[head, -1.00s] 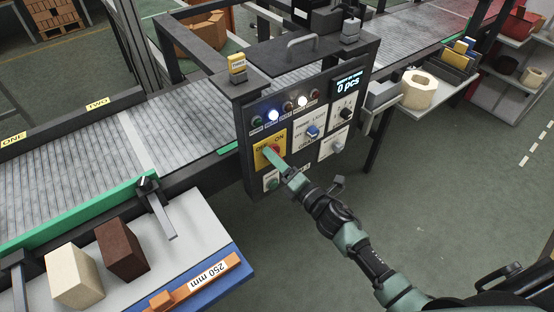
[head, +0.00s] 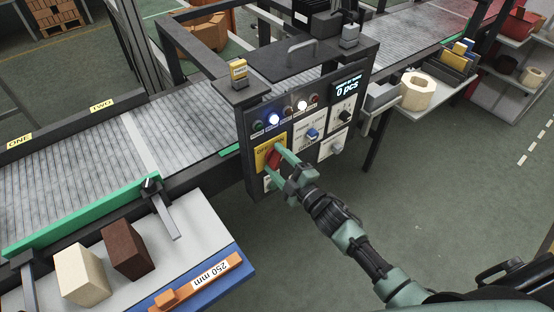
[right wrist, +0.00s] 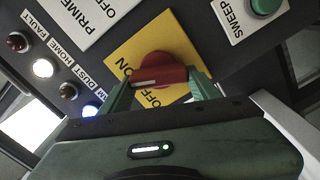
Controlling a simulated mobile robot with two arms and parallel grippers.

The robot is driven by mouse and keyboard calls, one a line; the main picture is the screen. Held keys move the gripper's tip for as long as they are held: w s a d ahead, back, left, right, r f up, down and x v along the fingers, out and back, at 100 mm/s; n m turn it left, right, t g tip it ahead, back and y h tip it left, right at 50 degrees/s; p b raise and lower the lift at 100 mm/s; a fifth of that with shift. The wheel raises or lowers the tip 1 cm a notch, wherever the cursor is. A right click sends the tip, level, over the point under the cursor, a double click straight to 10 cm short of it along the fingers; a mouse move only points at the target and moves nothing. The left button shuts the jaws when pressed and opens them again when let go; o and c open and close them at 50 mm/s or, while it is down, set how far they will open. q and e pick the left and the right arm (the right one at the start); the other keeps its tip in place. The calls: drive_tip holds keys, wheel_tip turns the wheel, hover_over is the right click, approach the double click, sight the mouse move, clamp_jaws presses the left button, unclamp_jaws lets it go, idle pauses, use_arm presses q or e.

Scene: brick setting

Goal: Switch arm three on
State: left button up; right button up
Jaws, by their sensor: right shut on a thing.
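A dark control panel (head: 325,85) stands beside the conveyor. A red rotary knob (head: 273,157) sits on its yellow plate (head: 261,152), marked OFF and ON. My right gripper (head: 277,161) is shut on the knob, one finger on each side. In the right wrist view the red knob (right wrist: 165,70) lies between the green fingers of the gripper (right wrist: 163,88). Its white line points left, between the words ON and OFF. My left gripper is out of view.
A blue lamp (head: 273,119) and a white lamp (head: 302,105) are lit on the panel. A white PRIME plate (right wrist: 95,18) and a green SWEEP button (right wrist: 264,5) are close to the knob. Cream (head: 82,274) and brown (head: 127,249) blocks stand at lower left.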

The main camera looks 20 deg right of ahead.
drive_tip(key=shift+m+p, duration=0.35)
drive_tip(key=shift+m, duration=1.45)
drive_tip(key=o, duration=1.4)
drive_tip(key=b+v, duration=0.1)
drive_tip(key=v, duration=0.6)
drive_tip(key=shift+s+d+r, duration=0.1)
drive_tip(key=shift+s+d, duration=0.1)
drive_tip(key=shift+s, duration=0.15)
